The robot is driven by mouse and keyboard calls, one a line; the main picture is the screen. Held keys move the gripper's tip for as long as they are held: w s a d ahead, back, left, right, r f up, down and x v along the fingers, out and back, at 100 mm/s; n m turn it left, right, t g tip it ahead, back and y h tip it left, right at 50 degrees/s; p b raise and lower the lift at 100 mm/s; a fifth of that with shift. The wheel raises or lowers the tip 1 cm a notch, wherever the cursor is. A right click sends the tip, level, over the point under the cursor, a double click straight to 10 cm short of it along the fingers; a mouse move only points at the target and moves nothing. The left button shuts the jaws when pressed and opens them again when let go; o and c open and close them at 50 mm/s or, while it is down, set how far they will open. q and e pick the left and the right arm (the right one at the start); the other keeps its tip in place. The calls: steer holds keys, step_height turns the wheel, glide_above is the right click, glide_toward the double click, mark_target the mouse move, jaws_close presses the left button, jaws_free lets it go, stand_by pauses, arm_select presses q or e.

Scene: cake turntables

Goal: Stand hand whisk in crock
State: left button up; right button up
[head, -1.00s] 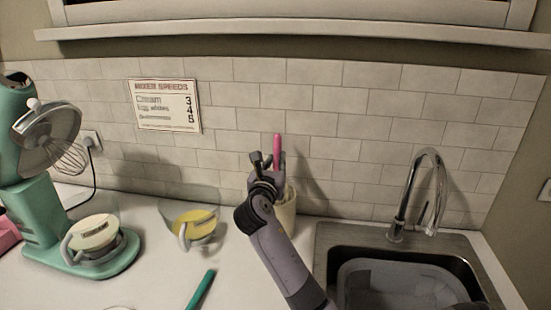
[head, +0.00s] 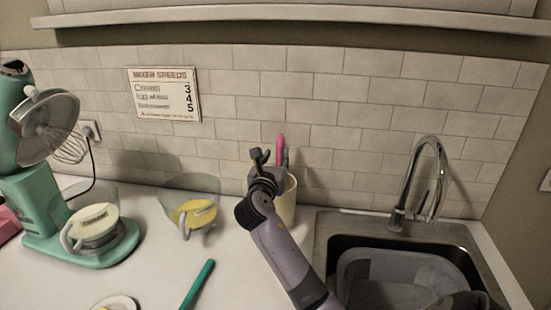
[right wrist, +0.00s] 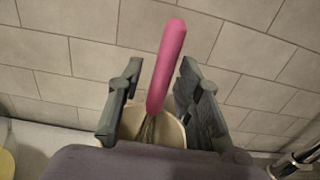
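The hand whisk has a pink handle (head: 280,150) that sticks up out of the cream crock (head: 287,203) by the tiled wall. In the right wrist view the handle (right wrist: 166,66) tilts a little, and thin wires below it go down into the crock (right wrist: 172,131). My right gripper (head: 259,157) is in front of the crock. In the right wrist view its two fingers (right wrist: 155,98) are spread, one on each side of the handle, with gaps between. The lower part of the whisk is hidden inside the crock. My left gripper is not in view.
A green stand mixer (head: 38,205) stands at the left. A glass bowl with yellow contents (head: 195,214) and a teal-handled tool (head: 199,284) are on the counter (head: 150,255). The sink (head: 400,255) with its tall faucet (head: 428,180) is at the right.

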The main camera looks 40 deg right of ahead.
steer(key=shift+o, duration=0.6)
steer(key=shift+a, duration=0.1)
steer(key=v, duration=1.2)
